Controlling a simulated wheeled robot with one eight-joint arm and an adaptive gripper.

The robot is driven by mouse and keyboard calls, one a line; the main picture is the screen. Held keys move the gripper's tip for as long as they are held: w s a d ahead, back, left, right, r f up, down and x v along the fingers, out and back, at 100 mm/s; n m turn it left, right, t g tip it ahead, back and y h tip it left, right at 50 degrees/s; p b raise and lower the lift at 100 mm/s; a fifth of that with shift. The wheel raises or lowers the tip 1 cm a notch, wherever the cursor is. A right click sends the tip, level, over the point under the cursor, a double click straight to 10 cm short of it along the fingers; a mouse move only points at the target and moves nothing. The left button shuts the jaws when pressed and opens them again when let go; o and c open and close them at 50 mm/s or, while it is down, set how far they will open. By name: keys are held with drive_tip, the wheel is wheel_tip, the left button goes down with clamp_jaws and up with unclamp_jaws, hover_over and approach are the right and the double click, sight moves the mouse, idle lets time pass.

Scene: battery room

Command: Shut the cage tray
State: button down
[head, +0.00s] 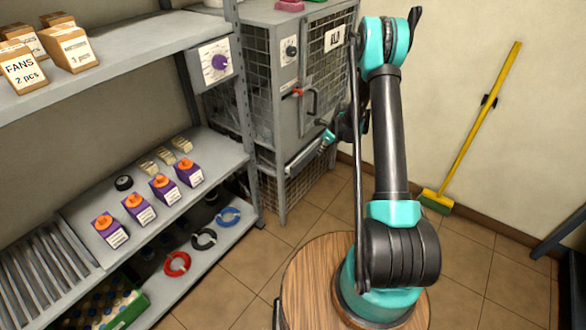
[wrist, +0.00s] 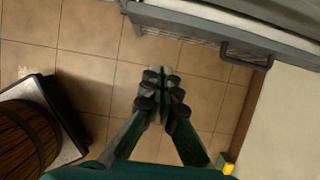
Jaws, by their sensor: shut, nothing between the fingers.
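The grey mesh cage (head: 318,62) stands behind my arm in the head view. The cage tray (head: 304,158) is a grey ledge low on its front, jutting out a little above the lower mesh; how far it is out is hard to tell. In the wrist view the tray's long grey edge (wrist: 190,25) runs across the top right, with a dark bracket handle (wrist: 247,60) on it. My gripper (head: 325,140) is by the tray's right end in the head view, partly hidden by my arm. In the wrist view my gripper (wrist: 157,76) is shut and empty, apart from the tray edge.
A shelf unit (head: 150,185) with purple boxes, cable coils and cartons stands at the left. The cage front carries a red lever (head: 297,92) and a dial (head: 290,50). A yellow broom (head: 475,130) leans on the right wall. Tiled floor (head: 235,270) is clear before the cage.

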sight(299, 160)
drive_tip(key=shift+w+a+f, duration=0.65)
drive_tip(key=shift+a+f, duration=0.5)
drive_tip(key=shift+f, duration=0.4)
drive_tip(key=shift+w+a+f, duration=0.65)
drive_tip(key=shift+a+f, duration=0.45)
drive_tip(key=shift+f, duration=0.45)
drive_tip(key=shift+w+a+f, duration=0.65)
drive_tip(key=shift+a+f, duration=0.5)
drive_tip(key=shift+f, duration=0.4)
drive_tip(key=shift+w+a, duration=0.75)
drive_tip(key=shift+a, duration=0.35)
drive_tip(key=shift+d, duration=0.1)
